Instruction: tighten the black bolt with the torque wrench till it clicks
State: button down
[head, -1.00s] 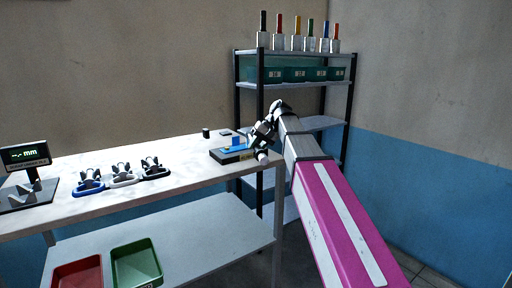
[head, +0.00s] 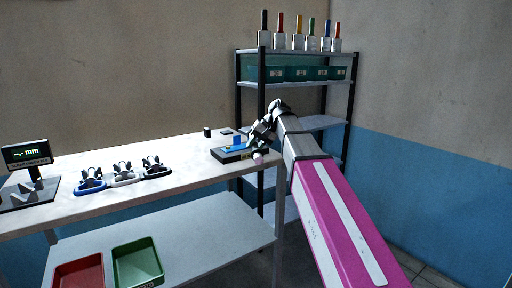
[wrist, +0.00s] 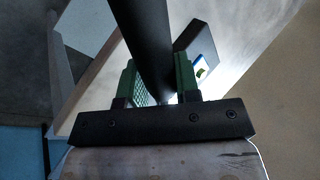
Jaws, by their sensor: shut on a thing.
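My gripper (head: 263,138) is at the right end of the workbench, beside a dark fixture block with a blue part (head: 236,149). In the wrist view my gripper's green fingers (wrist: 156,75) are closed on a thick dark rod (wrist: 140,35), which looks like the handle of the torque wrench. The rod runs from between the fingers up out of the picture, and its far end is out of view. In the head view the tool is hard to tell from the gripper. I cannot make out the black bolt.
A bench (head: 195,185) holds a gauge with a display (head: 27,155), several clamp-like stands (head: 122,173) and a small black cylinder (head: 207,132). Red (head: 78,272) and green (head: 137,262) bins sit on its lower shelf. A rack (head: 262,100) with teal boxes and coloured-handled tools stands behind.

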jog(key=shift+a, duration=0.3)
dwell(0.4)
jog(key=shift+a+m, duration=0.35)
jog(key=shift+m, duration=0.05)
jog(key=shift+a+r+m+t, duration=0.1)
jog(key=shift+a+m+t, duration=0.2)
jog(key=shift+a+t, duration=0.1)
jog(key=shift+a+m, duration=0.3)
jog(key=shift+a, duration=0.15)
jog(key=shift+a+t, duration=0.25)
jog(key=shift+t, duration=0.05)
dwell(0.4)
jog(key=shift+a+m, duration=0.3)
jog(key=shift+m, duration=0.1)
jog(key=shift+w+a+m+t, duration=0.1)
jog(key=shift+a+m+t, duration=0.2)
jog(key=shift+a+t, duration=0.1)
